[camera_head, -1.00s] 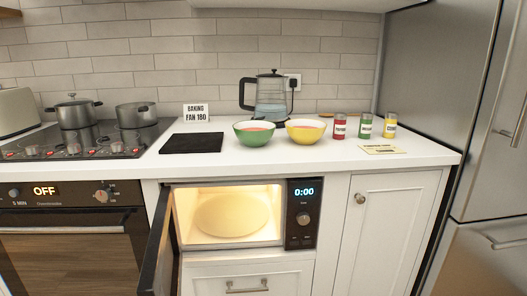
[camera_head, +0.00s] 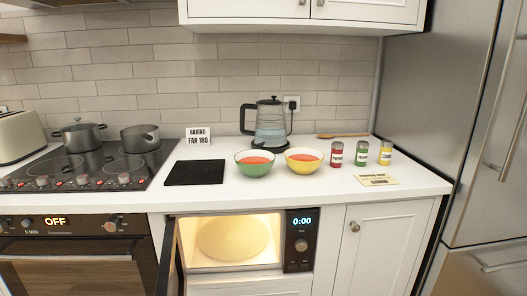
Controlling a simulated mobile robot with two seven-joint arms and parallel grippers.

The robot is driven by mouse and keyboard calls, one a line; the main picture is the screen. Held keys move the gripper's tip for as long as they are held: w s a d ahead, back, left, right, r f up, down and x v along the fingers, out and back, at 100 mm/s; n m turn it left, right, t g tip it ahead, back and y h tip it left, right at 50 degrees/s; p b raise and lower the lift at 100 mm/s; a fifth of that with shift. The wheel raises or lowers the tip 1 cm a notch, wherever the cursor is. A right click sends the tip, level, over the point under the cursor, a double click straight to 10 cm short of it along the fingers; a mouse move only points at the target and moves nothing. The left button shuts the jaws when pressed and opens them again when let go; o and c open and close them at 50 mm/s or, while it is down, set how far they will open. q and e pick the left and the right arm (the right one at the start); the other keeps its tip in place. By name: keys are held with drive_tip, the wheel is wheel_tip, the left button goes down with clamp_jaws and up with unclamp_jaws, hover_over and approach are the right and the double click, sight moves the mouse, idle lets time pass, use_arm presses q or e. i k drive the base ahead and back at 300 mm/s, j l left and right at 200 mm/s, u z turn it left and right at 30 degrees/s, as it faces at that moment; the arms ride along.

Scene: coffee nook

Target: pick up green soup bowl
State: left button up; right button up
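The green soup bowl (camera_head: 255,168) stands upright on the white counter (camera_head: 225,196), with reddish soup in it. A yellow bowl (camera_head: 303,164) with similar soup stands close to its right. Below the counter, the microwave (camera_head: 301,246) is lit inside and its door (camera_head: 172,262) stands open to the left. A round plate (camera_head: 232,238) lies inside it, with nothing on it. Neither of my grippers shows in the head view.
A black mat (camera_head: 195,172) lies left of the green bowl, beside the hob (camera_head: 85,166) with two pots. A kettle (camera_head: 270,124) stands behind the bowls. Red (camera_head: 335,154), green (camera_head: 361,154) and yellow (camera_head: 385,152) cans and a note (camera_head: 377,180) are at the right.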

sight(253, 163)
drive_tip(key=i+j+z, duration=0.15)
drive_tip(key=j, duration=0.75)
drive_tip(key=j+z, duration=0.15)
drive_tip(key=j, duration=0.7)
drive_tip(key=l+u, duration=0.1)
drive_tip(key=l, duration=0.5)
drive_tip(key=i+l+u, duration=0.1)
drive_tip(key=l, duration=0.25)
drive_tip(key=i+l, duration=0.3)
drive_tip(key=i+l+u, duration=0.15)
drive_tip(key=l, duration=0.2)
drive_tip(key=i+l, duration=0.25)
drive_tip(key=i+l+u, duration=0.15)
drive_tip(key=l, duration=0.35)
drive_tip(key=i+l, duration=0.1)
drive_tip(key=i, duration=0.2)
